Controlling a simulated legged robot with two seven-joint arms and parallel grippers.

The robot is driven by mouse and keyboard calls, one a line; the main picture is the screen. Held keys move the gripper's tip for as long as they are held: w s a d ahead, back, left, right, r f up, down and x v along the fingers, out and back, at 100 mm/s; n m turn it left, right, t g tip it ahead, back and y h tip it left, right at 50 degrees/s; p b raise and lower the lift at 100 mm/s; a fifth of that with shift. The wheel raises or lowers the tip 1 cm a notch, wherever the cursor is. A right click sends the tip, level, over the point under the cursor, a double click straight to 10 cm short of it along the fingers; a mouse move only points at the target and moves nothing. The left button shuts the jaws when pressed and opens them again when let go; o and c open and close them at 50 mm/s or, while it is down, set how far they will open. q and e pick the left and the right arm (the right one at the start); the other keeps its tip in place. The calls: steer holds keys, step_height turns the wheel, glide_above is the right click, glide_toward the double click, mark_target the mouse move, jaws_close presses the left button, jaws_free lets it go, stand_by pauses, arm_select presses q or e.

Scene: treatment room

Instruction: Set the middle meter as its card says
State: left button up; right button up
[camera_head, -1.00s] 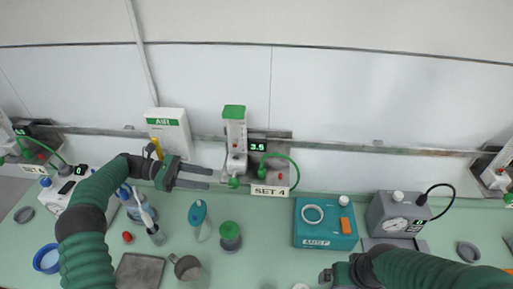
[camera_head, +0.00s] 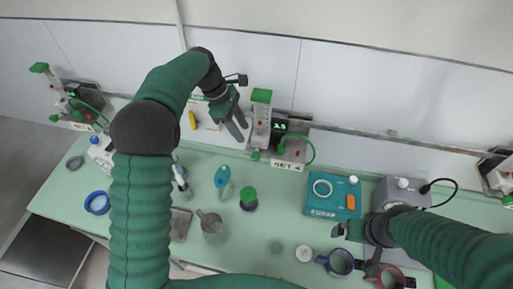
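The middle meter (camera_head: 262,125) is a clear upright tube with a green cap, mounted on the wall rail. A small green knob (camera_head: 256,155) is at its foot. Its dark display (camera_head: 280,126) has lit green digits, too small to read surely. Its card (camera_head: 288,166) reads SET 4. My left gripper (camera_head: 241,130) is just left of the meter tube, above the knob, with its two fingers apart and nothing between them; I see no clear contact. My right gripper (camera_head: 350,230) is low at right, in front of the teal box; its finger gap is unclear.
Another meter (camera_head: 62,95) is far left and one (camera_head: 500,175) far right. A teal box (camera_head: 325,208), a grey gauge box (camera_head: 388,190), a green-lidded jar (camera_head: 248,200), a metal mug (camera_head: 212,228) and cups (camera_head: 341,262) stand on the green counter.

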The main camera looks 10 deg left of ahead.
mark_target(254, 153)
arm_select(q)
steer(key=p+x, duration=0.1)
steer(key=x, duration=0.1)
steer(key=p+x, duration=0.1)
steer(key=x, duration=0.2)
steer(key=a+p+x, duration=0.1)
steer(key=x, duration=0.2)
steer(key=shift+s+d+f, duration=0.1)
steer(key=shift+s+f, duration=0.05)
steer(key=shift+f, duration=0.1)
steer(key=x, duration=0.1)
steer(key=p+x, duration=0.1)
steer(key=x, duration=0.1)
steer(key=shift+d+f, duration=0.15)
steer(key=shift+d, duration=0.4)
steer(key=shift+d+f, duration=0.15)
steer(key=shift+d, duration=0.1)
steer(key=shift+a, duration=0.4)
steer(key=c, duration=0.7)
jaws_close()
steer(key=shift+f, duration=0.1)
arm_select(e)
steer(key=r, duration=0.4)
steer(key=shift+a+r, duration=0.2)
steer(key=shift+a, duration=0.15)
